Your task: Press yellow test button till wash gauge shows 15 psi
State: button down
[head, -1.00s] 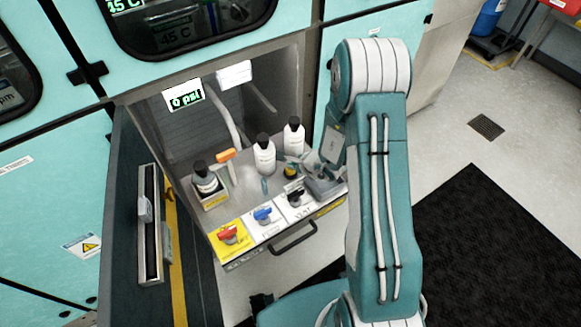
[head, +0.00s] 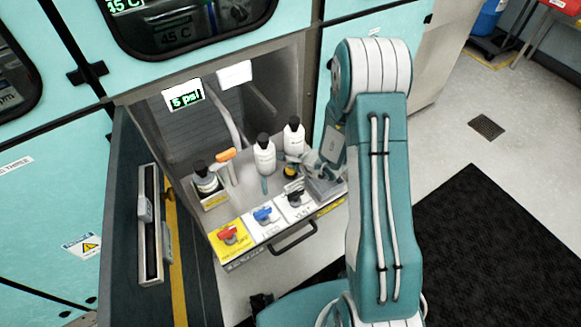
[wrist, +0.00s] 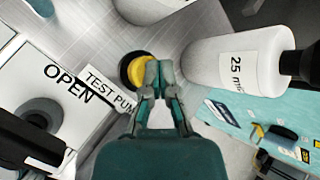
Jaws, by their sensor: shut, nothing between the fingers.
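The yellow test button (wrist: 138,70) sits in a black ring beside a "TEST PUMP" label in the wrist view. My gripper (wrist: 155,75) is shut and empty, its fingertips over the right part of the button. They overlap it in the picture; the exact contact is hidden. In the head view the button (head: 291,171) shows partly in front of my gripper (head: 297,163). The wash gauge (head: 184,98) is a white box with green digits reading 5 psi.
White bottles stand behind the button (head: 265,156) (head: 294,137). A dark-capped bottle (head: 206,180) and an orange-handled lever (head: 226,157) stand left. Red (head: 229,233), blue (head: 264,214) and black (head: 295,197) valve handles line the drawer front, above a dark pull handle (head: 293,239).

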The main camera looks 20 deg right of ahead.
jog(key=shift+r, duration=0.65)
jog(key=shift+r, duration=0.1)
jog(key=shift+r, duration=2.45)
